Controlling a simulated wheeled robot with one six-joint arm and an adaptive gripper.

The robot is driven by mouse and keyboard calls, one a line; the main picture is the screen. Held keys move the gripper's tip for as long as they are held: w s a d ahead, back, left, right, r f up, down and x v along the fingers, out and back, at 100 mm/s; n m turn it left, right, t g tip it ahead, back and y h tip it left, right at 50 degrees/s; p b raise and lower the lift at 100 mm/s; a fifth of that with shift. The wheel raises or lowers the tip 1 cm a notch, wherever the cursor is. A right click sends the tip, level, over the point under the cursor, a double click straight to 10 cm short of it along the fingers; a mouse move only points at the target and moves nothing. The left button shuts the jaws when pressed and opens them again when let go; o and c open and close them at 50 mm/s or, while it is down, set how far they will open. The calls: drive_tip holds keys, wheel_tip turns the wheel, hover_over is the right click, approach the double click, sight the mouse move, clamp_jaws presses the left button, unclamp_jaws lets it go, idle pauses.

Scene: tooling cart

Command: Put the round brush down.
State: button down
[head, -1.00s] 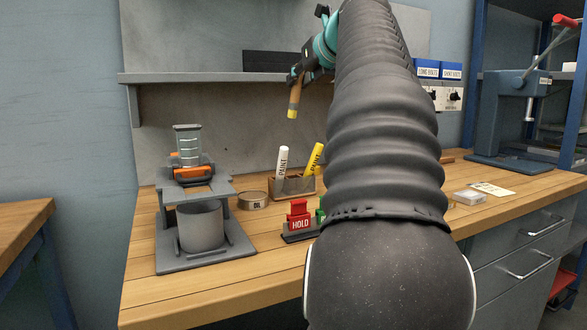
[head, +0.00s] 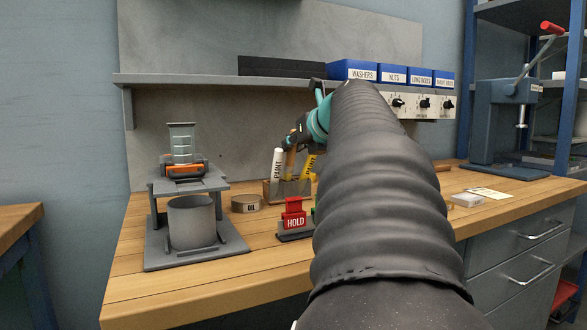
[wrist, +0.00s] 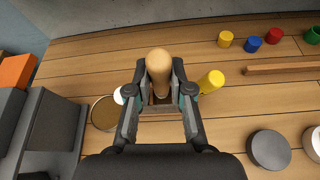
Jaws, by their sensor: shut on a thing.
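In the wrist view the rounded top of the brush (wrist: 159,65) stands between the two fingers (wrist: 159,92). The brush is over or inside the small brown holder (head: 281,192), between the white paint marker (head: 277,165) and a yellow marker (head: 310,162). The holder also shows below the fingers in the wrist view (wrist: 160,112). The brush's lower end is hidden, so I cannot tell whether it touches the holder's floor.
An oil tin (head: 246,204) and a stand with a grey cup (head: 192,222) are to the left. A red HOLD sign (head: 294,213) stands in front of the holder. The shelf (head: 190,80) with blue bins (head: 353,71) is above. My arm hides much of the bench's middle.

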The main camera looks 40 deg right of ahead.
sight(293, 163)
drive_tip(key=shift+f, duration=1.85)
drive_tip(key=shift+f, duration=0.15)
drive_tip(key=c, duration=1)
unclamp_jaws()
drive_tip(key=shift+c, duration=0.2)
drive_tip(key=shift+f+b, duration=0.15)
drive_tip(key=shift+b, duration=0.35)
drive_tip(key=shift+f+b, duration=0.15)
drive_tip(key=shift+b, duration=0.3)
drive_tip(key=p+v, duration=0.1)
drive_tip(key=v, duration=1.3)
drive_tip(key=shift+r+p, duration=0.35)
drive_tip(key=shift+w, duration=0.15)
